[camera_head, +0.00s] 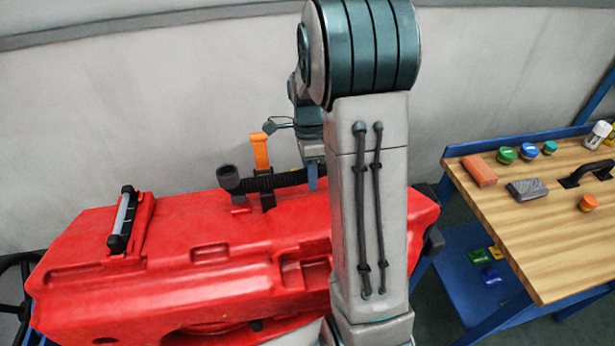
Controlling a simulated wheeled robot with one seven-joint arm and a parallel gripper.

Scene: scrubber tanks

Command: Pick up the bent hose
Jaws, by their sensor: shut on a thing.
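The bent hose (262,183) is black and ribbed, with a wide dark cuff at its left end that turns upward. It lies along the top of the red tank (180,250), close to the back edge. My gripper (314,180) is at the right part of the hose, pointing down, and is shut on it. My own arm hides the right end of the hose and part of the gripper. I cannot tell whether the hose is clear of the tank; it looks low over it or resting in a dark holder.
An orange upright piece (260,151) stands just behind the hose. A black and grey handle (123,220) sits on the tank's left. At right, a wooden workbench (520,235) holds several small jars, an orange block (480,171) and a grey block (527,189). A wall closes the back.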

